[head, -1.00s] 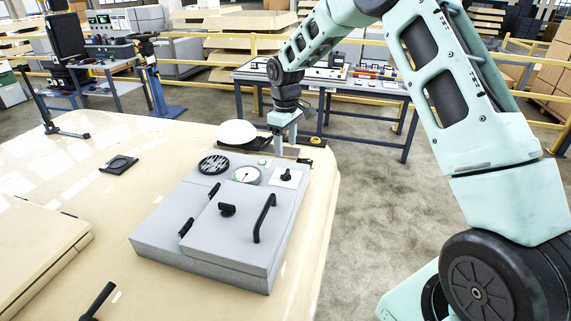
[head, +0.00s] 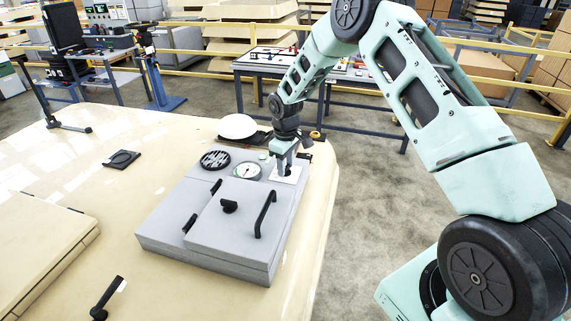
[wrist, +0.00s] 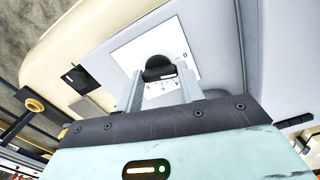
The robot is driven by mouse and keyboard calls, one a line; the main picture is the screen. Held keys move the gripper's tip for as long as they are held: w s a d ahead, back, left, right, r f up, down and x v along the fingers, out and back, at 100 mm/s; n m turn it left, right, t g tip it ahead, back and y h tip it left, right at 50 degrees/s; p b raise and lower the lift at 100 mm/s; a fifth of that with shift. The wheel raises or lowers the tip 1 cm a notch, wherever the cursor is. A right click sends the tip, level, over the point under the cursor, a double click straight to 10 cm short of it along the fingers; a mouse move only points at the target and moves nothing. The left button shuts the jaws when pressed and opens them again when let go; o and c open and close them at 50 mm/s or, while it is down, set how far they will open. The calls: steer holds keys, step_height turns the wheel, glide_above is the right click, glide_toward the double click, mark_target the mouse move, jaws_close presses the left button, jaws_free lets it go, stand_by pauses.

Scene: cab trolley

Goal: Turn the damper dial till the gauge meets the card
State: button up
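The dial is a black knob on a white plate with printed numbers (head: 293,177), at the back right of a grey box. In the wrist view the knob (wrist: 158,68) sits between the two fingers of my gripper (wrist: 160,78). The fingers stand on either side of it and look slightly apart from it; contact is hard to tell. In the head view my gripper (head: 285,165) points down over the plate and hides most of the knob. The round white gauge (head: 247,171) is left of it; its reading is too small to tell. I cannot make out the card.
The grey box (head: 200,250) has a lid with a black bar handle (head: 265,214) and a small knob (head: 229,206). A black round vent (head: 215,160) lies left of the gauge.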

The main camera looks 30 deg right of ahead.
steer(key=c, duration=0.4)
steer(key=shift+b, duration=0.3)
steer(key=m+b, duration=0.2)
steer(key=shift+f+m, duration=0.15)
steer(key=shift+m, duration=0.25)
steer(key=shift+w+r+m+b, duration=0.1)
steer(key=shift+r+m+b, duration=0.1)
steer(key=shift+m+b, duration=1.35)
steer(key=shift+m+p, duration=0.3)
steer(key=shift+m, duration=0.05)
steer(key=o, duration=1)
